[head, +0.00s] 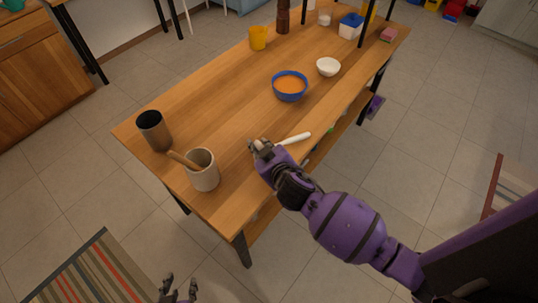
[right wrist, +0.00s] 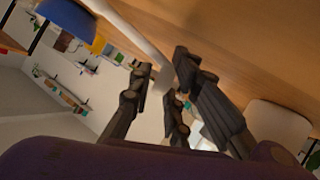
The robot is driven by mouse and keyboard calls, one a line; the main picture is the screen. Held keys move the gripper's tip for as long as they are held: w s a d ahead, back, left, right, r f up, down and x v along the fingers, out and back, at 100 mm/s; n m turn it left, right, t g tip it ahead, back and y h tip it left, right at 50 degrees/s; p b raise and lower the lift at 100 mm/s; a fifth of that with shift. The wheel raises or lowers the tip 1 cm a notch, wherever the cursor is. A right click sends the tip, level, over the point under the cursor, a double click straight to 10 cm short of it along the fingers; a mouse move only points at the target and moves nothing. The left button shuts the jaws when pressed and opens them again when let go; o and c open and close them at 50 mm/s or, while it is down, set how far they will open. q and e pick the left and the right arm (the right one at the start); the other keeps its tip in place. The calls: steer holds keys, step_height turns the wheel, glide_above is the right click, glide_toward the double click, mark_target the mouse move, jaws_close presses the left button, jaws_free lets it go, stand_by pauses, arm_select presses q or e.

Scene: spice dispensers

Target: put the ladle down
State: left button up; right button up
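A white handle-like piece (head: 295,138), which looks like the ladle, lies at the table's near right edge beside my right gripper (head: 258,148). In the right wrist view the white ladle (right wrist: 145,35) runs along the wooden surface, its end between the spread fingers of my right gripper (right wrist: 160,80). The fingers look apart, with gaps beside it; contact is unclear. The ladle's bowl cannot be made out. My left gripper (head: 178,289) is low at the bottom edge, away from the table, open and empty.
On the wooden table (head: 225,110) stand a beige crock (head: 203,172) with a wooden utensil, a dark metal cup (head: 154,131), a blue bowl (head: 290,86) with orange contents, a white bowl (head: 328,67) and a yellow cup (head: 258,38). The left-middle tabletop is clear.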

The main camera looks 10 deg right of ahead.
steer(key=v, duration=0.9)
steer(key=shift+r, duration=0.2)
steer(key=shift+o, duration=0.6)
steer(key=shift+w+a, duration=0.15)
steer(key=o, duration=2)
steer(key=v, duration=1.2)
steer(key=shift+f, duration=0.15)
